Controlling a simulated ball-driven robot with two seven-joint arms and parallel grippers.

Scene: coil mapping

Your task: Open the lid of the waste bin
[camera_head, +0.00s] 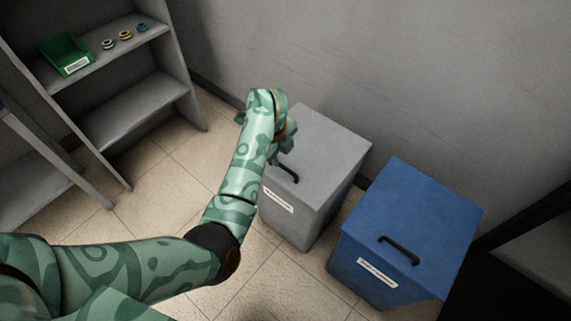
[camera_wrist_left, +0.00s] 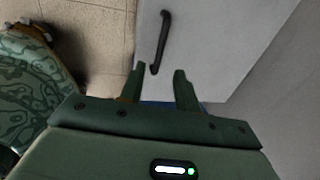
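Two closed bins stand on the floor. One is a grey bin (camera_head: 330,145) with a black handle (camera_head: 284,172) on its lid and a white label on its front. The other is a blue bin (camera_head: 425,215), also with a black lid handle and a label. The label text is too small to read. My left gripper (camera_head: 277,152) is over the grey bin's lid, just behind its handle and partly hidden by my arm. In the left wrist view the gripper (camera_wrist_left: 160,82) is open and empty. The grey lid's handle (camera_wrist_left: 164,38) lies ahead of the fingers, its near end between the fingertips in the picture.
A grey shelf unit (camera_head: 130,115) stands at the left, with a green box (camera_head: 66,55) and several small coils (camera_head: 125,35) on its top shelf. A wall runs behind the bins. Tiled floor (camera_head: 180,175) is free between shelf and bins.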

